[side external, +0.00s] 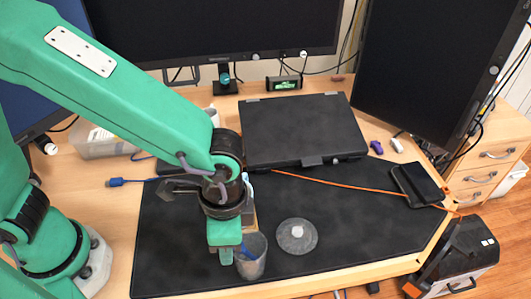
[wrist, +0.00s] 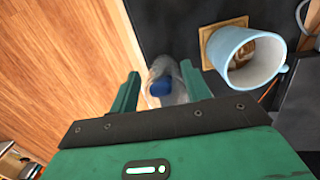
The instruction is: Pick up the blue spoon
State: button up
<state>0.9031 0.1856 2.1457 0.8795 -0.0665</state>
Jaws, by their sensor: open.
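A blue spoon (wrist: 160,87) shows end-on in the wrist view as a blue rounded part inside a grey see-through cup (wrist: 172,72). In the side view the cup (side external: 252,266) stands near the front edge of the black mat, with a bit of blue (side external: 243,250) inside. My gripper (wrist: 160,86) is open, with the cup and the blue part showing between its fingers. In the side view my gripper (side external: 227,258) points down at the cup's left side and overlaps it. I cannot tell if it touches. Most of the spoon is hidden.
A light blue mug (wrist: 246,62) stands on a wooden coaster (wrist: 209,46) beside the cup. A grey disc with a white knob (side external: 297,237) lies right of the cup.

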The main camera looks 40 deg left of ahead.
grip_shut()
jog(key=shift+r, duration=0.1)
dwell(0.3)
notch_tip(320, 180, up, 18)
dwell(0.8)
jog(key=c, duration=0.9)
grip_release()
grip_shut()
